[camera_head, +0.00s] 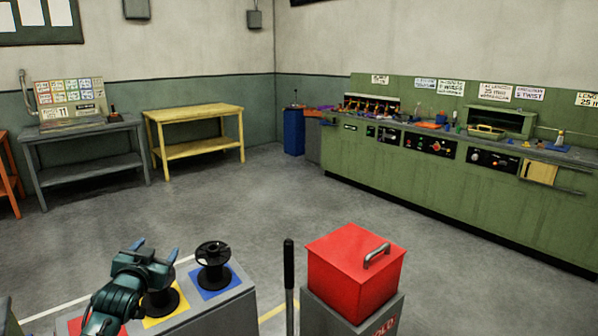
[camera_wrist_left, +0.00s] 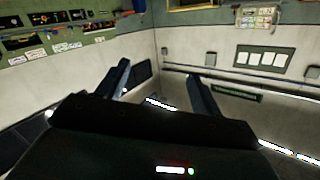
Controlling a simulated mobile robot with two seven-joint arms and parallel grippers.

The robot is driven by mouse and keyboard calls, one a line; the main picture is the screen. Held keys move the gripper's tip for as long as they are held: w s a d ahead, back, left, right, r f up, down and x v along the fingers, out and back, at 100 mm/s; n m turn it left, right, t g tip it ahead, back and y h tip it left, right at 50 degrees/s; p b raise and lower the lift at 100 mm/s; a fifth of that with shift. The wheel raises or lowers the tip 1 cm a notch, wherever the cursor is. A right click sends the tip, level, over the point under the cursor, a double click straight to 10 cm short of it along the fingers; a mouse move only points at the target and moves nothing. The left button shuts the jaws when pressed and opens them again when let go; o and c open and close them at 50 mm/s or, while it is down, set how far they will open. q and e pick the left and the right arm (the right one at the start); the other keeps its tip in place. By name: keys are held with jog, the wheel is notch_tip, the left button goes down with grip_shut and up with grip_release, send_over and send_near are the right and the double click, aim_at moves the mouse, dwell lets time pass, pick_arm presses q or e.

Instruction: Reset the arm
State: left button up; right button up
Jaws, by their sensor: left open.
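My left gripper (camera_head: 155,252) is at the lower left of the head view, above a grey stand (camera_head: 215,313) with coloured squares on top. Its two fingers are apart, with nothing between them. A black spool (camera_head: 213,265) stands upright on the blue square, just right of the gripper. Another black spool (camera_head: 160,300) is on the yellow square, partly hidden by my left arm. A red square (camera_head: 90,325) shows at the left end. My right gripper is not in view.
A red box (camera_head: 345,275) with a metal handle sits on a grey pedestal, right of a black upright post (camera_head: 289,280). A long green workbench (camera_head: 450,180) lines the right wall. A yellow table (camera_head: 200,112) and a grey table (camera_head: 80,132) stand at the back left. The middle floor is clear.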

pick_arm(q)
jog(key=s+d+f+g+h, duration=0.1)
jog(key=s+d+f, duration=0.4)
jog(key=s+f, duration=0.2)
jog(key=s+d+f+g+h, duration=0.1)
jog(key=s+d+f, duration=0.4)
jog(key=s, duration=0.6)
jog(key=s+d+f+g+h, duration=0.2)
jog(key=s+d+f, duration=0.3)
jog(key=s+f, duration=0.4)
jog(key=shift+s+d+m, duration=0.15)
jog(key=shift+d+m, duration=0.2)
jog(key=shift+m, duration=0.05)
jog(key=s+d, duration=0.1)
jog(key=s, duration=0.2)
jog(key=s+d+f+g, duration=0.1)
jog(key=s, duration=0.3)
jog(key=s+d+g, duration=0.1)
jog(key=s, duration=0.2)
jog(key=shift+s+d+f+n+h, duration=0.15)
jog(key=shift+s+d+n+h, duration=0.15)
jog(key=shift+d+h, duration=0.1)
